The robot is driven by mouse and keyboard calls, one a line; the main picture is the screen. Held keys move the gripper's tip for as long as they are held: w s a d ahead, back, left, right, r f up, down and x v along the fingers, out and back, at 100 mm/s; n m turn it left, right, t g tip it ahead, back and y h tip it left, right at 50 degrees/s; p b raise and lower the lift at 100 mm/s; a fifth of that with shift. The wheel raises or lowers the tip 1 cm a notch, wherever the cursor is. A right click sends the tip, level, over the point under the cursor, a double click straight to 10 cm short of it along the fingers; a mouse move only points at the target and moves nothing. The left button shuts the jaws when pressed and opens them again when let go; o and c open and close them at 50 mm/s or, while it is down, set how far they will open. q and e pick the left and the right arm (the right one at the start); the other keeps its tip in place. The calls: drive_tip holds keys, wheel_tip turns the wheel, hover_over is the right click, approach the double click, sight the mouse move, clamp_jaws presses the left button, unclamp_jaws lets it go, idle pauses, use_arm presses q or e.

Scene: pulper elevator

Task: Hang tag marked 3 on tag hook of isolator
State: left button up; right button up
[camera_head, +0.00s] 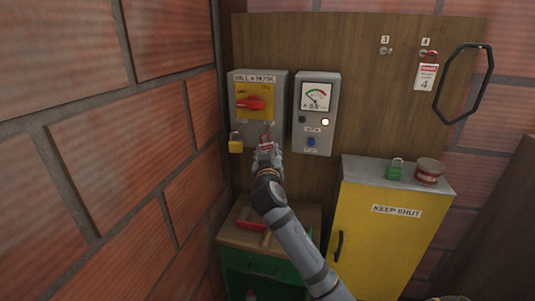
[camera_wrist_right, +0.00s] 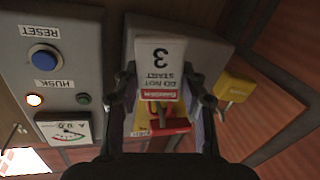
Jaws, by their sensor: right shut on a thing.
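The isolator (camera_head: 279,86) is a grey box on the wooden board, with a yellow plate and a red handle (camera_head: 250,103); the handle also shows in the right wrist view (camera_wrist_right: 172,127). My right gripper (camera_head: 267,148) is shut on the tag marked 3 (camera_wrist_right: 158,77), just in front of the isolator's lower edge. In the right wrist view the tag appears upside down between the fingers, its red band toward the handle. The isolator's tag hook is not clearly visible; the tag and gripper cover that area. I cannot tell whether the tag touches it. My left gripper is not in view.
A yellow padlock (camera_head: 236,144) hangs at the isolator's lower left. A meter box (camera_head: 331,130) stands close on the right. Peg 3 (camera_head: 385,51) is bare; tag 4 (camera_head: 425,78) hangs beside it. A yellow cabinet (camera_head: 375,235) is at right; a brick wall bounds the left.

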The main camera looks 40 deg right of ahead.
idle(0.4)
drive_tip(key=o, duration=1.1)
drive_tip(key=shift+c, duration=0.2)
drive_tip(key=v, duration=0.7)
drive_tip(key=shift+s, duration=0.2)
drive_tip(key=shift+a, duration=0.1)
